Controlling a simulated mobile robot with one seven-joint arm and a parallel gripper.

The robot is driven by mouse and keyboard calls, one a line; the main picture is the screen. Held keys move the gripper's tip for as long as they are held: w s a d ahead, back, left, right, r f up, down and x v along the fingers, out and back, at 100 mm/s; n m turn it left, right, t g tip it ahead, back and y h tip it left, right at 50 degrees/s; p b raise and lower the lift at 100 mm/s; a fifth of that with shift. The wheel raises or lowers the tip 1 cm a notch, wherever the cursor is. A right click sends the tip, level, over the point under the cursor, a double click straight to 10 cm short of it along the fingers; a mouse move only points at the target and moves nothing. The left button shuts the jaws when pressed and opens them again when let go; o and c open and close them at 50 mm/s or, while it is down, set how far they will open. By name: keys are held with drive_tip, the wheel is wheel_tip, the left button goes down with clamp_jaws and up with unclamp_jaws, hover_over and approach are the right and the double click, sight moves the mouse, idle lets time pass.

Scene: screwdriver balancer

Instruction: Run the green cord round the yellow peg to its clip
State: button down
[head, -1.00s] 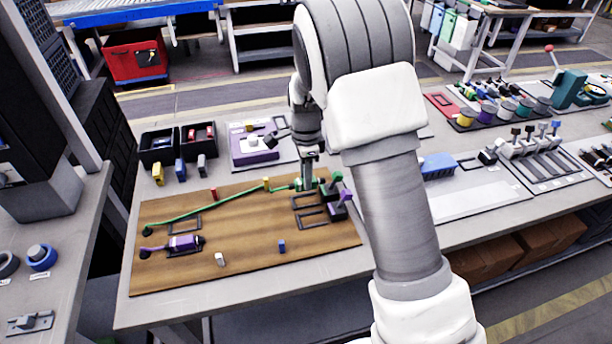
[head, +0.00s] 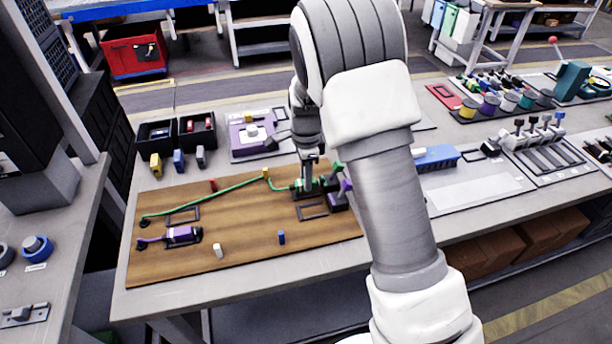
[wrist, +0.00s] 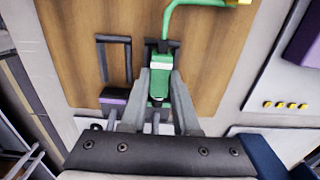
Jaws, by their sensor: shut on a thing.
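The green cord (head: 205,203) runs from its black anchor at the board's left up to the yellow peg (head: 266,173). It bends at the peg and continues right to my gripper (head: 305,187). In the wrist view my gripper (wrist: 160,85) is shut on the green plug (wrist: 157,68) at the cord's end. The plug lies over a dark frame on the board, in line with the clip with a green lever (head: 338,168). The peg shows at the wrist view's top edge (wrist: 240,2). Whether the plug touches the board is unclear; my arm hides part of the clip.
A purple plug (head: 182,234) lies at the board's left, with its short purple cord. The purple clip (head: 337,201) and an empty frame (head: 313,211) sit beside the green one. Red (head: 213,185), white (head: 218,250) and blue (head: 281,237) pegs stand on the board.

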drive_tip(key=shift+f+b, duration=0.3)
drive_tip(key=shift+f, duration=0.3)
idle(0.5)
idle(0.3)
drive_tip(key=c, duration=0.6)
unclamp_jaws()
drive_tip(key=shift+r+p, duration=1.3)
drive_tip(key=shift+r, duration=7.45)
